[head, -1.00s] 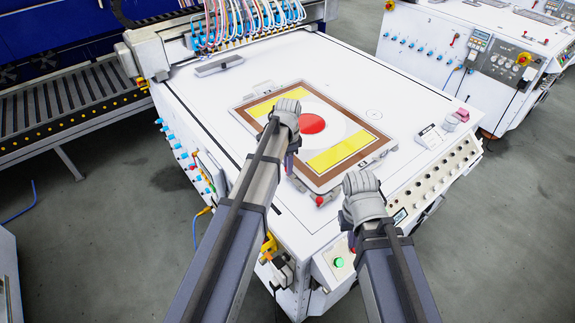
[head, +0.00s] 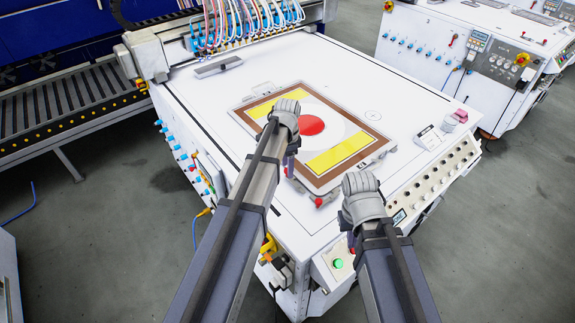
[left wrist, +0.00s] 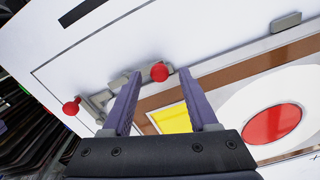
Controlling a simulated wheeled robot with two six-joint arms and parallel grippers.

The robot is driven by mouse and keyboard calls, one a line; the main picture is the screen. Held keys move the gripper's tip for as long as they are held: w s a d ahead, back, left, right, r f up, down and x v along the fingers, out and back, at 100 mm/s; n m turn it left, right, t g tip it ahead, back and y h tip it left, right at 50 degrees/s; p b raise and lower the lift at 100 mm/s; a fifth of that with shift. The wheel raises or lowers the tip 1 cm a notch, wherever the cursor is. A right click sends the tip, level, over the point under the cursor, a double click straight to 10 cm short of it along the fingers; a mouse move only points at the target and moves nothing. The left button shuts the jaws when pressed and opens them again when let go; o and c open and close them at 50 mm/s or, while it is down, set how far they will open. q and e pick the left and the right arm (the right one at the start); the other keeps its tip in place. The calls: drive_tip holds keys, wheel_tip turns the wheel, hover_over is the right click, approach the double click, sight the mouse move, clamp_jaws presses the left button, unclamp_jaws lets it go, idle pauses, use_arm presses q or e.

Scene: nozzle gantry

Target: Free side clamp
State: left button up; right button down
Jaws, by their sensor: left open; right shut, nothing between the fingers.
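The framed screen has a brown border (head: 243,121), yellow fields and a red disc (head: 311,125), and lies on the white table. A clamp with a red knob (head: 319,201) sits at its front corner. Another red knob (head: 286,172) shows beside my left gripper (head: 291,170). In the left wrist view the open purple fingers of my left gripper (left wrist: 156,98) point at the frame's edge. One red knob (left wrist: 159,72) appears between their tips, with a grey metal clamp part beside it; another red knob (left wrist: 71,108) lies further left. My right gripper (head: 352,240) is mostly hidden by its grey wrist.
A grey bar (head: 218,66) lies at the table's back left. A row of hoses (head: 245,15) stands behind. A pink object (head: 460,115) and a button panel (head: 432,185) are on the right.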

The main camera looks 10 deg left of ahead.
use_arm(q)
wheel_tip(320, 180, up, 7)
drive_tip(key=p, duration=0.7)
drive_tip(key=shift+r, duration=0.2)
drive_tip(key=s+d+n, duration=0.3)
drive_tip(key=s+d, duration=0.2)
drive_tip(key=s, duration=0.6)
drive_tip(key=s+d+n+y, duration=0.1)
drive_tip(key=s+d+n, duration=0.3)
drive_tip(key=s, duration=0.7)
drive_tip(key=shift+s+d+f+n+b, duration=0.2)
drive_tip(key=shift+s+d+n+b, duration=0.15)
drive_tip(key=shift+d, duration=0.9)
